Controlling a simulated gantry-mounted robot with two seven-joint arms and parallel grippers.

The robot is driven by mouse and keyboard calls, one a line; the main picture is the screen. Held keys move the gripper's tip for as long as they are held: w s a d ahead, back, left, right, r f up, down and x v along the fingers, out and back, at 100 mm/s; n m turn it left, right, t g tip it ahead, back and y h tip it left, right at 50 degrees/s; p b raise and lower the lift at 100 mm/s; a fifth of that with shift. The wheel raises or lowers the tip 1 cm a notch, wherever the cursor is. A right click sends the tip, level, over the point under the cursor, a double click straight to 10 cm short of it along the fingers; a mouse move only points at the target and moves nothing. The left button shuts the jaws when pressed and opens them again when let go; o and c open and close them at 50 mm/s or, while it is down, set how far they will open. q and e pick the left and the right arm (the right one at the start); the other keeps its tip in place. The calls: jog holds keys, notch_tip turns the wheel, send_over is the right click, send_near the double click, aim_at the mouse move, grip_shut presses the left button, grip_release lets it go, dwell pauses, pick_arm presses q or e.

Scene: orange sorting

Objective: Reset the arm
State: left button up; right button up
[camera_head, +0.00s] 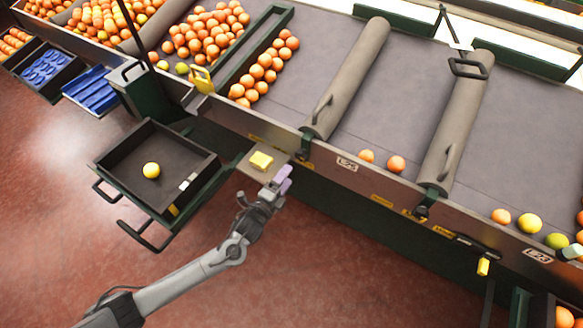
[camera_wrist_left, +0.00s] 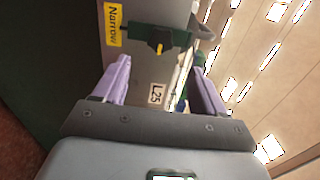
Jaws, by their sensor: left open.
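My left arm reaches in from the lower left in the head view. My right gripper is not in view.
A dark tray (camera_head: 107,165) holding one yellow fruit (camera_head: 151,170) stands left of the gripper. Red floor (camera_head: 300,290) is open in front.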

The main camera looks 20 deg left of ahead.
pick_arm(q)
jog(key=shift+s+a, duration=0.1)
jog(key=shift+s, duration=0.65)
jog(key=s+d+f+n+g+y+p, duration=0.1)
jog(key=s+d+f+n+g, duration=0.25)
jog(key=s, duration=0.75)
jog(key=s+a+r+n+g+y, duration=0.1)
jog(key=s+a+r+n+g, duration=0.15)
jog(key=s+n+g, duration=0.55)
jog(key=s+a+r+n+g+y, duration=0.15)
jog(key=s+r+n, duration=0.35)
jog(key=s, duration=0.6)
notch_tip(320, 180, up, 36)
jog(key=n+g+p, duration=0.1)
jog(key=p, duration=3.7)
jog(key=shift+s+d+h, duration=0.2)
jog(key=shift+s+h, duration=0.2)
jog(key=shift+h, duration=0.05)
